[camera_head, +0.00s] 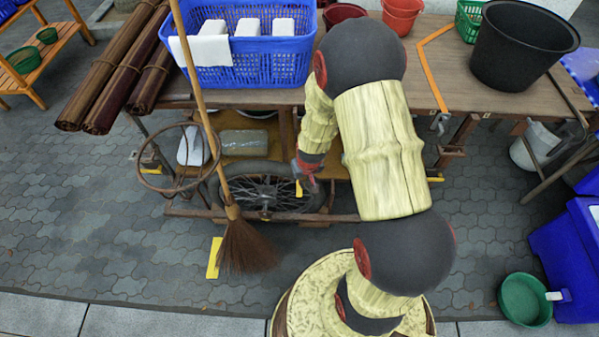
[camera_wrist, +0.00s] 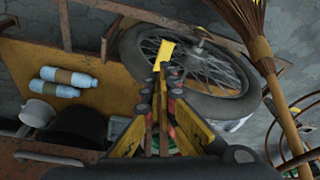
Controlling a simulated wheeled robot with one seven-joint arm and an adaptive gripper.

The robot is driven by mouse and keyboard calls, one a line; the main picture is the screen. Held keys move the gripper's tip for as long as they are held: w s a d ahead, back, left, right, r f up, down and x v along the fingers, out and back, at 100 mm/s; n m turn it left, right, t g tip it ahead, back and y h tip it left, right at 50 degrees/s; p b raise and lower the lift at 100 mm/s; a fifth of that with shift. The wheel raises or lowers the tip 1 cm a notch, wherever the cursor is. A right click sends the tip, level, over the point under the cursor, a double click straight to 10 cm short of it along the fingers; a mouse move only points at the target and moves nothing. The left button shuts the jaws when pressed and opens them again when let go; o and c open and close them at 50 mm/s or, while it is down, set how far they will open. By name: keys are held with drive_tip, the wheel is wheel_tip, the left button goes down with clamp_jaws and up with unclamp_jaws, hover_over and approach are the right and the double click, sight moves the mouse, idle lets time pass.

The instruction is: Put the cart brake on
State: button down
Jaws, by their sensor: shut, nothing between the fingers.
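The cart (camera_head: 460,60) has a wooden top and a spoked wheel (camera_head: 262,190) below it; the wheel also shows in the wrist view (camera_wrist: 215,75). A small yellow piece (camera_head: 299,188), which looks like the brake lever's end, sits in front of the wheel. In the wrist view the yellow piece (camera_wrist: 165,52) lies just beyond the fingertips; I cannot tell whether they touch it. My gripper (camera_head: 306,172) is shut and empty, pointing down beside the wheel; its closed fingers fill the middle of the wrist view (camera_wrist: 162,75). The brake's linkage is mostly hidden.
A broom (camera_head: 246,245) leans on the cart left of the wheel, beside a rusty ring (camera_head: 146,182). A blue basket (camera_head: 250,75) and black bucket (camera_head: 520,45) stand on top. Bottles (camera_wrist: 65,82) lie on the lower shelf. Paving in front is open.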

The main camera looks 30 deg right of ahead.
drive_tip(key=v, duration=1)
drive_tip(key=shift+s, duration=0.1)
